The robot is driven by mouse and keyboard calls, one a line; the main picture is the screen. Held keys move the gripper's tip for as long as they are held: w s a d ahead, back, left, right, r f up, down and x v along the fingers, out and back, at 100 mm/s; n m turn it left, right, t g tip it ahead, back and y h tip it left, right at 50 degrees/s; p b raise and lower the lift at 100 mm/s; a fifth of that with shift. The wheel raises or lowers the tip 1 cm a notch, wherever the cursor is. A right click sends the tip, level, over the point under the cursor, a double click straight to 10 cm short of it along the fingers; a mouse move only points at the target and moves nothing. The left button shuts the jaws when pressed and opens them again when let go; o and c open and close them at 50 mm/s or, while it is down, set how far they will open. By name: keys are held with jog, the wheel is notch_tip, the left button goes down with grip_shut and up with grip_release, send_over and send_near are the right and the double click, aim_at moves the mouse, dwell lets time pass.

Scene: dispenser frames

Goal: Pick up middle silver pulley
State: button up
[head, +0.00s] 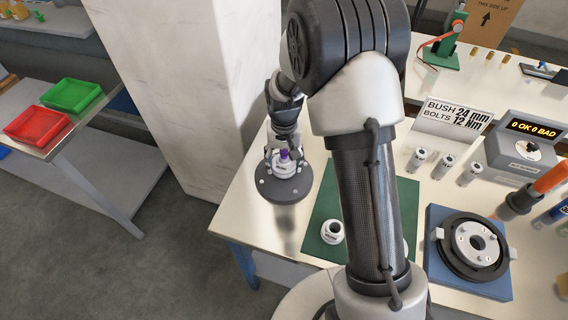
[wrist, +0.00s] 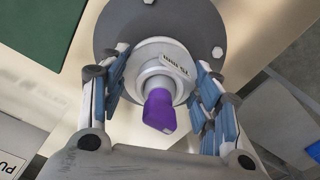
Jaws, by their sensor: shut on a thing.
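My gripper (head: 284,158) is shut around a silver pulley (head: 285,169) at the left edge of the bench. In the wrist view the pulley (wrist: 163,55) sits between the blue-padded fingers, with a small printed label on its rim. A purple piece (wrist: 159,110) sticks out of its centre. The pulley is over a dark grey round plate (head: 283,191); I cannot tell whether it touches it. Another silver pulley (head: 332,231) lies on the green mat (head: 313,213). My arm hides the middle of the mat.
A blue fixture with a black ring (head: 440,252) stands right of the mat. Several small silver bushes (head: 444,166) stand behind it, near a sign (head: 452,115) and a grey counter box (head: 518,150). Red (head: 35,125) and green (head: 71,95) trays are on a separate table at left. A white pillar (head: 170,90) rises behind the bench.

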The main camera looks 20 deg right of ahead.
jog(key=shift+r, duration=0.1)
notch_tip(320, 180, up, 31)
jog(key=p, duration=1.4)
dwell(2.4)
jog(key=shift+p, duration=0.3)
jog(key=shift+f, duration=0.2)
